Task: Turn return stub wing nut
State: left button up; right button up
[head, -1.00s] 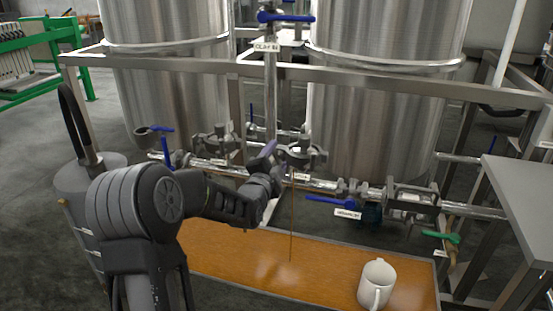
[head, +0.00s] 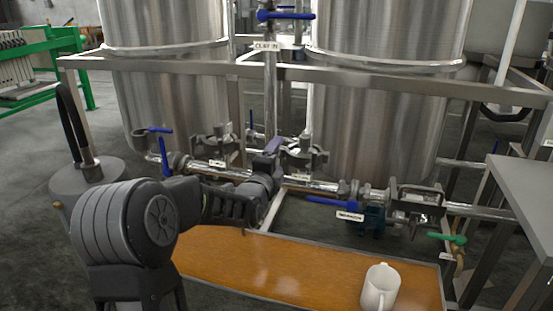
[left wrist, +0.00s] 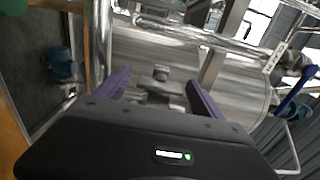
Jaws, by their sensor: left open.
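My left gripper (head: 272,147) is at the pipework between the two tanks, its purple fingers spread. In the left wrist view the open fingers (left wrist: 158,88) stand either side of a small grey metal fitting (left wrist: 162,73), with nothing clearly gripped. I cannot tell for sure whether this fitting is the return stub wing nut, or whether a finger touches it. In the head view a grey clamp-like fitting (head: 305,155) sits just right of the gripper, and the gripper and wrist hide part of the pipe. My right gripper is not in view.
Blue-handled valves (head: 335,203) and a green-handled valve (head: 447,238) stick out of the pipework. A steel frame rail (head: 390,81) crosses above. A grey table (head: 525,195) stands at right.

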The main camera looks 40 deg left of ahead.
pick_arm(q)
jog(key=v, duration=0.7)
jog(key=shift+s+d+p, duration=0.15)
jog(key=shift+s+p, duration=0.25)
dwell(0.4)
